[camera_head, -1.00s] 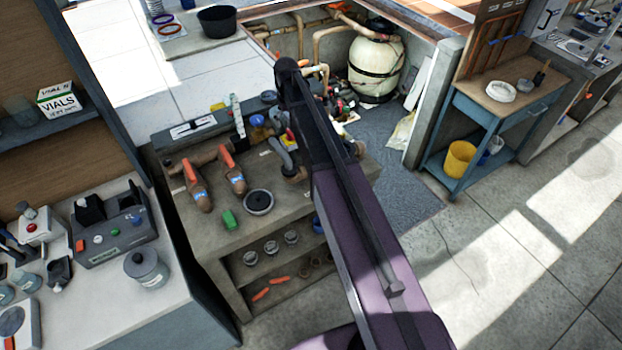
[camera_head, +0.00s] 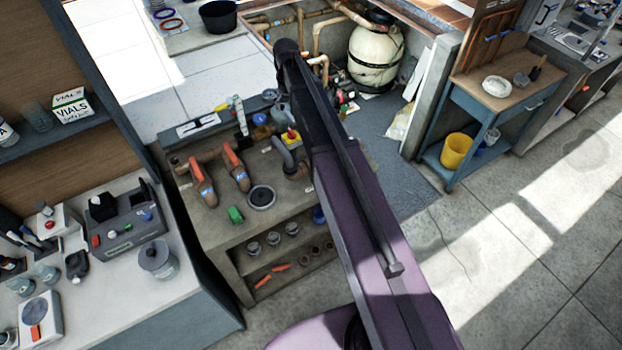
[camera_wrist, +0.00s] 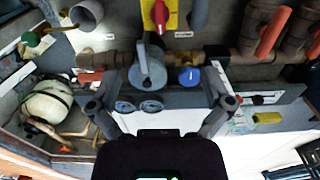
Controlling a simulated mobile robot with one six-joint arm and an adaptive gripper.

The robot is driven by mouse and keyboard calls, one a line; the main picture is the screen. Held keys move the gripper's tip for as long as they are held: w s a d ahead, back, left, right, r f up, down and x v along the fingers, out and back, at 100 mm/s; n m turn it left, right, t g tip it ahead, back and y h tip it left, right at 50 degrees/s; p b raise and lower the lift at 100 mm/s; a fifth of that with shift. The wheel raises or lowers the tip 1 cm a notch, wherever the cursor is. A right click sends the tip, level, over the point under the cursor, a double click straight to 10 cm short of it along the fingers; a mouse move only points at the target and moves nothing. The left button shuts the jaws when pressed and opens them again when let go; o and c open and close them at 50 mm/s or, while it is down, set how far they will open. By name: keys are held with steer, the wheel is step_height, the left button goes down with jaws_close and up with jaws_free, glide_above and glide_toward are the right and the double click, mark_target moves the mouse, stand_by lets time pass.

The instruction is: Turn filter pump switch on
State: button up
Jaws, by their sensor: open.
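A rotary switch with a red handle on a yellow plate (camera_wrist: 158,14) is at the top middle of the wrist view. In the head view the red and yellow switch (camera_head: 291,136) sits on the pipe bench, just left of my dark arm. I cannot read its label or tell its setting. My gripper (camera_wrist: 161,78) is open, its two fingers spread wide, with nothing held. The switch lies beyond the fingertips, apart from them. In the head view my arm hides the gripper.
A grey capped cylinder (camera_wrist: 148,68), a blue cap (camera_wrist: 189,76) and brown pipes lie between and around the fingers in the wrist view. Orange-handled valves (camera_head: 233,165) stand left of the switch. A cream filter tank (camera_head: 375,57) is behind. Open floor lies right of the bench.

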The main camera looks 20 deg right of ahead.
steer(key=s+f+m+b, duration=0.1)
steer(key=s+f+b, duration=0.2)
steer(key=s, duration=0.5)
steer(key=s+f+m+b, duration=0.1)
steer(key=s+f+b, duration=0.2)
steer(key=s, duration=0.6)
steer(key=s+f+m+b, duration=0.1)
steer(key=s+f+b, duration=0.3)
steer(key=s, duration=0.5)
steer(key=shift+s+a, duration=0.15)
step_height(320, 180, down, 6)
steer(key=b, duration=0.6)
steer(key=shift+r, duration=0.1)
stand_by(2.0)
